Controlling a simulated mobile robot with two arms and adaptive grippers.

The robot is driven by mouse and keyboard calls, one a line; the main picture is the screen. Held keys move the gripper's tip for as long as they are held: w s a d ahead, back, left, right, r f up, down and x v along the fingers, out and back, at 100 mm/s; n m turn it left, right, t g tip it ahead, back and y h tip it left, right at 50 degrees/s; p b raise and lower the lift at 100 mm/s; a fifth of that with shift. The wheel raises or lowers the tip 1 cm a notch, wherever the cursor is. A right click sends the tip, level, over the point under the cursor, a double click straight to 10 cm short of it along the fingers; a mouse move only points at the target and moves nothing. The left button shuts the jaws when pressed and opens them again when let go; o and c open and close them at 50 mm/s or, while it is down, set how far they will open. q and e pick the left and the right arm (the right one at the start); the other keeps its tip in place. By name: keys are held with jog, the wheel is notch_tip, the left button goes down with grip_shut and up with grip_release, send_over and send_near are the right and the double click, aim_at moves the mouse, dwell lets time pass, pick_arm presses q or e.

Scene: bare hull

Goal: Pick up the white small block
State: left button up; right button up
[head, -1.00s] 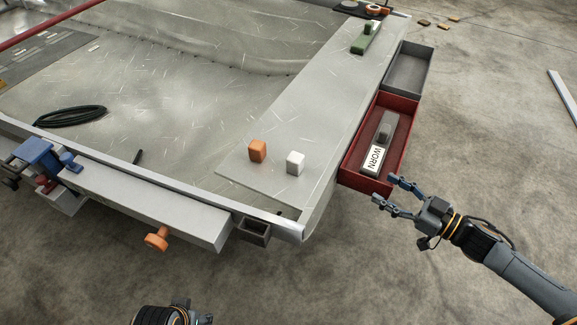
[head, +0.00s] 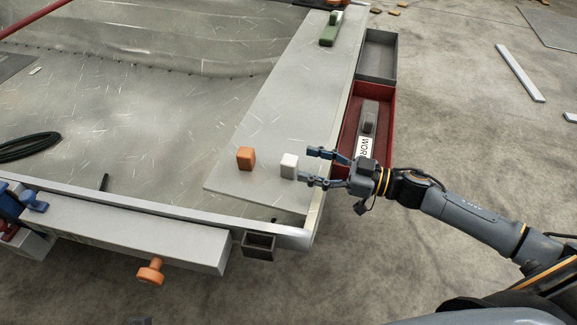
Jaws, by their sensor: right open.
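The small white block (head: 289,166) stands upright on the grey metal plate (head: 285,100) near its front right corner. My right gripper (head: 307,167) comes in from the right with its fingers open and pointing left. Its fingertips are just right of the white block; I cannot tell whether the lower one touches it. Nothing shows between the fingers. My left gripper is not clearly seen; only a dark bit of my own body shows at the bottom edge.
An orange block (head: 245,158) stands left of the white one. A red tray (head: 387,107) marked WORN holds a grey tool, partly behind my gripper. An orange knob (head: 150,270) sticks out in front.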

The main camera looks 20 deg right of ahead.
aim_at(297, 162)
jog(key=shift+w+a, duration=0.4)
jog(key=shift+a, duration=0.15)
jog(key=x, duration=0.3)
jog(key=shift+w+a+f+b, duration=0.2)
jog(key=shift+a+b, duration=0.1)
jog(key=shift+b, duration=0.1)
jog(key=shift+w+a, duration=0.15)
jog(key=shift+a, duration=0.1)
pick_arm(q)
jog(key=shift+v, duration=0.95)
pick_arm(e)
jog(key=shift+c, duration=0.3)
jog(key=c, duration=1.2)
jog(key=shift+r, duration=0.1)
